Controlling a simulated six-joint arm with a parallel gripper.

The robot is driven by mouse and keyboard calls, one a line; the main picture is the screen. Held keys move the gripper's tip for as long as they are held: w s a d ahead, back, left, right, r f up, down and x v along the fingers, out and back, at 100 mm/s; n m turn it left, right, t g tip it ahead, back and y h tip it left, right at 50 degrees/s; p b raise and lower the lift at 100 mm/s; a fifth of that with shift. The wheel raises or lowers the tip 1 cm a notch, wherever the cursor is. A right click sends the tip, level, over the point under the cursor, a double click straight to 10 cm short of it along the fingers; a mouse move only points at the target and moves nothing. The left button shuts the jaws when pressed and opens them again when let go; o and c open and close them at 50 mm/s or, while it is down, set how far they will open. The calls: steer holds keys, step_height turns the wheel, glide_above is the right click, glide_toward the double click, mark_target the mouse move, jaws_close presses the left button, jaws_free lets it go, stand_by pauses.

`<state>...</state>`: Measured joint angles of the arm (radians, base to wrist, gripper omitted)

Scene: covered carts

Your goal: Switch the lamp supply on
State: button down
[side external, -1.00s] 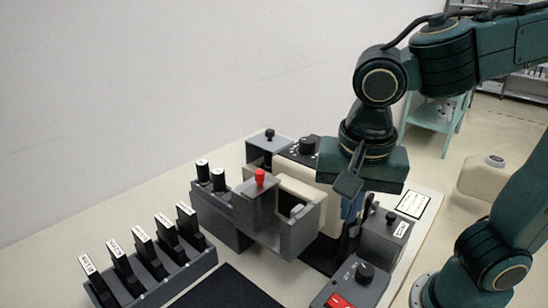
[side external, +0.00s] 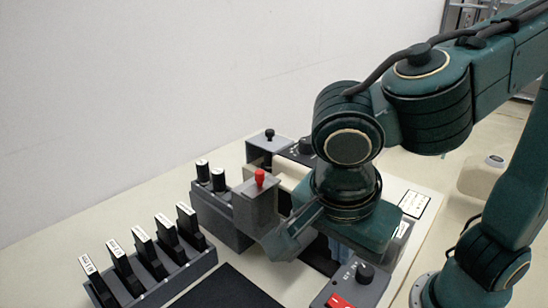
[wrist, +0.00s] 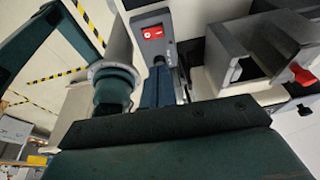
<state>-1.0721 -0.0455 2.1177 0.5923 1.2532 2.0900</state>
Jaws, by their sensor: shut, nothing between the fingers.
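The lamp supply (side external: 348,288) is a grey box with a black knob (side external: 365,272) and a red rocker switch (side external: 339,301), low in the side view and partly cut by the frame edge. In the wrist view the red switch (wrist: 153,33) shows at the top, with white marks; which way it is pressed I cannot tell. My gripper (side external: 284,244) is shut and empty.
A grey holder with a red knob (side external: 260,177) stands close to my gripper. A rack (side external: 203,262) of labelled black slides is at left. A black mat (side external: 225,292) lies in front. A white jug (side external: 478,178) is at right. My arm hides much of the middle apparatus.

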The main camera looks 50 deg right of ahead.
steer(key=shift+f, duration=0.1)
glide_above(342, 304)
steer(key=w, duration=0.1)
steer(key=f, duration=0.7)
steer(key=a+f, duration=0.1)
steer(key=f, duration=0.3)
steer(key=shift+w+f, duration=0.15)
steer(key=shift+f, duration=1.05)
steer(key=shift+w+f+g, duration=0.15)
steer(key=shift+f+g, duration=0.1)
steer(key=shift+g, duration=0.15)
steer(key=shift+s, duration=0.25)
steer(key=shift+s+r, duration=0.25)
steer(key=shift+s, duration=0.3)
